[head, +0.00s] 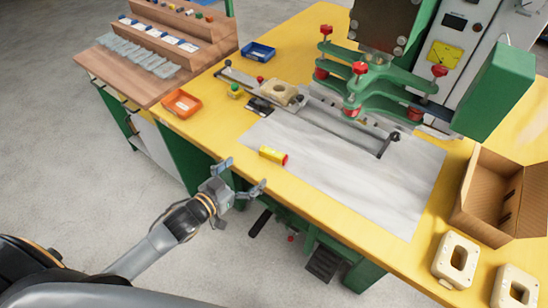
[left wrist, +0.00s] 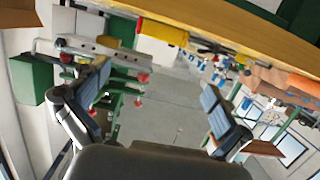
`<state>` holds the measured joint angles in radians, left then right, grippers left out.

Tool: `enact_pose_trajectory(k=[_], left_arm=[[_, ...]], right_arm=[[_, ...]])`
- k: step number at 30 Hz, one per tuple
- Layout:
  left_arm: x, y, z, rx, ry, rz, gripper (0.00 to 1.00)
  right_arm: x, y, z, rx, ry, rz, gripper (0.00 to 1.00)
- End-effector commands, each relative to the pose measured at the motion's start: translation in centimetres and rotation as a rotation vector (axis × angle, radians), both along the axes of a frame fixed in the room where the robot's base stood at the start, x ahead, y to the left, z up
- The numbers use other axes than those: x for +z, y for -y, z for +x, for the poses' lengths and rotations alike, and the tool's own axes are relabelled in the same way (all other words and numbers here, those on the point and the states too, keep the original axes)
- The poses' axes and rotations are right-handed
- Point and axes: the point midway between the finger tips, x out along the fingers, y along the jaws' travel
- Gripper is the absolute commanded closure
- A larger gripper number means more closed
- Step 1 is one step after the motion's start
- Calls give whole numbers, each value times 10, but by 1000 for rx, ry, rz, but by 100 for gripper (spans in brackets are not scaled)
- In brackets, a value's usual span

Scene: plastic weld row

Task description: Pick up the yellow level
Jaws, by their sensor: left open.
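The yellow level (head: 271,155) is a short yellow bar with a red end. It lies on the pale sheet (head: 330,175) near the front edge of the yellow table. My left gripper (head: 240,178) is open and empty, just off the front edge, in front of and to the left of the level, not touching it. In the left wrist view, the two spread fingers of my left gripper (left wrist: 155,98) have nothing between them. A yellow block that looks like the level (left wrist: 163,32) shows above them by the table edge. My right gripper is not in view.
A green press (head: 385,85) with red knobs stands behind the sheet. An orange tray (head: 181,104) and a blue tray (head: 258,52) are at the left. A cardboard box (head: 490,190) and cream parts (head: 455,261) are at the right. The sheet around the level is mostly clear.

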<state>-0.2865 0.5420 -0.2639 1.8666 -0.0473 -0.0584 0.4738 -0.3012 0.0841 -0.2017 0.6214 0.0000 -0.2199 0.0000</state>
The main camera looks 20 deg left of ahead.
Motion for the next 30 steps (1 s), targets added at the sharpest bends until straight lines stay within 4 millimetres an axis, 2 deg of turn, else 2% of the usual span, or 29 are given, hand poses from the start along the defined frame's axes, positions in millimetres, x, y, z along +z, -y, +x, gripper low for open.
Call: enact_pose_trajectory(k=[3, 9, 17, 26, 30], left_arm=[[-4, 8, 24, 1, 2, -1, 0], [-12, 20, 55, 2, 0, 0, 0], [-19, 27, 71, 2, -3, 1, 0], [-34, 43, 105, 1, -1, 2, 0], [-35, 45, 110, 1, -2, 3, 0]], right_arm=[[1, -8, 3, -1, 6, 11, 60], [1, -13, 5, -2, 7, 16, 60], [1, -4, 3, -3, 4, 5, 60], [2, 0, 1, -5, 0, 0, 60], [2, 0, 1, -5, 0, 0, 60]])
